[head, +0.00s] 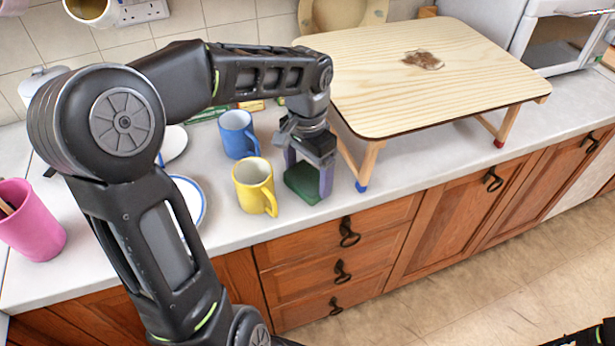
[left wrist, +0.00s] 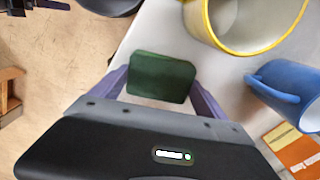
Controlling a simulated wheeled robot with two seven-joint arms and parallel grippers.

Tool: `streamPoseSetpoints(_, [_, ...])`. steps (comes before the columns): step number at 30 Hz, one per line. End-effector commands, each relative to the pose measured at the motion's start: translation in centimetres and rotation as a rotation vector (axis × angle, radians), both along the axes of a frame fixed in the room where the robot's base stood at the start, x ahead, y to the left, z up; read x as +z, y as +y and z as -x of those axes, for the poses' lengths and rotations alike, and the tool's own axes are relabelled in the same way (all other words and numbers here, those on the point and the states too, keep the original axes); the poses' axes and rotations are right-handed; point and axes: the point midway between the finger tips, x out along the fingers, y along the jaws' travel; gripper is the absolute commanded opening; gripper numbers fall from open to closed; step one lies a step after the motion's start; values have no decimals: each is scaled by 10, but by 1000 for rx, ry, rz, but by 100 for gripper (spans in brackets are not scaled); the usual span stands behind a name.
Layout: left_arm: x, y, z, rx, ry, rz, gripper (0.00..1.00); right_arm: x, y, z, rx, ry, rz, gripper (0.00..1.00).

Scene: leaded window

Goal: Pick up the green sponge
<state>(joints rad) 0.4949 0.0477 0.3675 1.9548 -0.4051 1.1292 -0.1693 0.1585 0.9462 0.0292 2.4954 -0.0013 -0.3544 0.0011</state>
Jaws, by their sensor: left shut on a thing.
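The green sponge (head: 304,184) is at the counter's front edge, beside the yellow mug. My left gripper (head: 308,178) points down over it, with its purple fingers on either side of it. In the left wrist view the green sponge (left wrist: 161,78) sits between the two fingers (left wrist: 160,90), and the gripper is shut on it. I cannot tell whether the sponge still touches the counter. My right gripper is not in view; only a dark piece of my own body shows at the bottom right.
A yellow mug (head: 254,186) stands just left of the sponge, with a blue mug (head: 238,134) behind it. A small wooden table (head: 440,75) with a brown stain (head: 423,60) stands to the right. A pink cup (head: 32,222) is at far left. Drawers lie below.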

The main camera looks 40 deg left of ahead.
Motion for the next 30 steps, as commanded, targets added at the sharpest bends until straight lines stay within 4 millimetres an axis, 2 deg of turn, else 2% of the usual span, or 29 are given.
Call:
streamPoseSetpoints(4, [7,0,0,1,-1,-1,48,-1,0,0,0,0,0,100])
streamPoseSetpoints(7, [19,0,-1,2,-3,0,48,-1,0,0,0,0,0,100])
streamPoseSetpoints(19, [92,0,-1,0,-3,0,48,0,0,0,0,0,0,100])
streamPoseSetpoints(23, [100,0,0,0,-1,0,48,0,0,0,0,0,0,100])
streamPoseSetpoints(30, [100,0,0,0,0,0,48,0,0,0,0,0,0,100])
